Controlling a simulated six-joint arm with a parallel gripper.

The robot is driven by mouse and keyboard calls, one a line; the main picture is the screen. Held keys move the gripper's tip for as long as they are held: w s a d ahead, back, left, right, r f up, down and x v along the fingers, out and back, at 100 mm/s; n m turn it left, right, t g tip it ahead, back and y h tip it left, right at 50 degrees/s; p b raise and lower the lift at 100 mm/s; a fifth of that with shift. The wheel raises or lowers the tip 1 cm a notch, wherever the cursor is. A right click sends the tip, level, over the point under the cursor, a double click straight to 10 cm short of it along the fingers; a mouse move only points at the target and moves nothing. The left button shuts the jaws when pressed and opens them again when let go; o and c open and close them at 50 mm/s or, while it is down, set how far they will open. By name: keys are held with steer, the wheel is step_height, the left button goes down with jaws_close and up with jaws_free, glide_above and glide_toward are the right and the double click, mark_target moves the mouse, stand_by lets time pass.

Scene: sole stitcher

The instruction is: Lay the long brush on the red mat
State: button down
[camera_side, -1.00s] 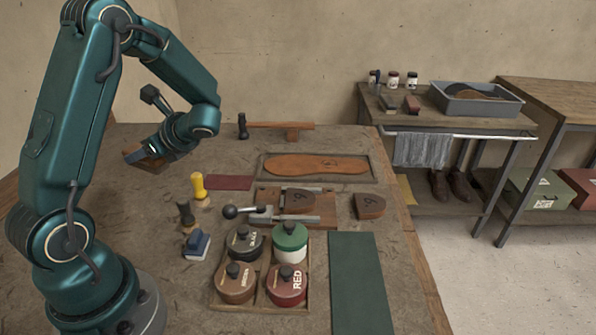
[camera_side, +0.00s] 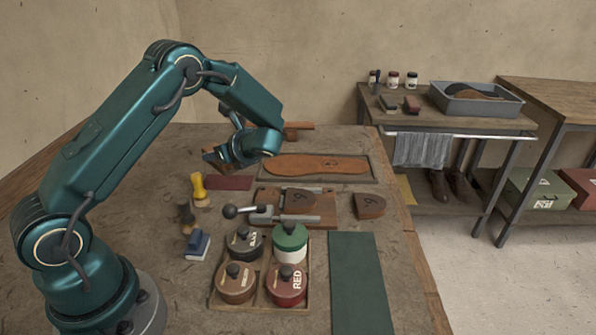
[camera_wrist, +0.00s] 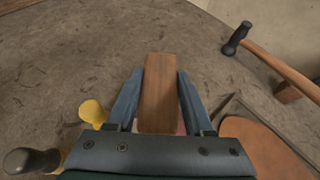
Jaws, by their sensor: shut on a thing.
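The long brush (camera_wrist: 158,95), a brown wooden block, is between the two blue fingers of my gripper (camera_wrist: 157,100) in the wrist view. My gripper is shut on it. In the side view my gripper (camera_side: 222,157) hangs above the far part of the bench, and a brown end of the brush (camera_side: 211,156) shows at its left. The red mat (camera_side: 229,183) is dark red and lies flat just below and slightly right of the gripper. Its bare top shows, and the brush appears above the bench, clear of it. The brush's underside is hidden.
A yellow-handled tool (camera_side: 199,188), a dark-handled tool (camera_side: 186,214) and a blue brush (camera_side: 198,244) stand left of the mat. A leather sole (camera_side: 315,165) lies in a tray at right. A clamp (camera_side: 262,214) and lidded jars are nearer. A hammer (camera_wrist: 270,60) lies behind.

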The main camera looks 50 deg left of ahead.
steer(key=shift+w+d+f, duration=0.2)
steer(key=shift+w+f, duration=0.1)
steer(key=shift+f, duration=1.95)
steer(key=shift+c, duration=1.4)
jaws_free()
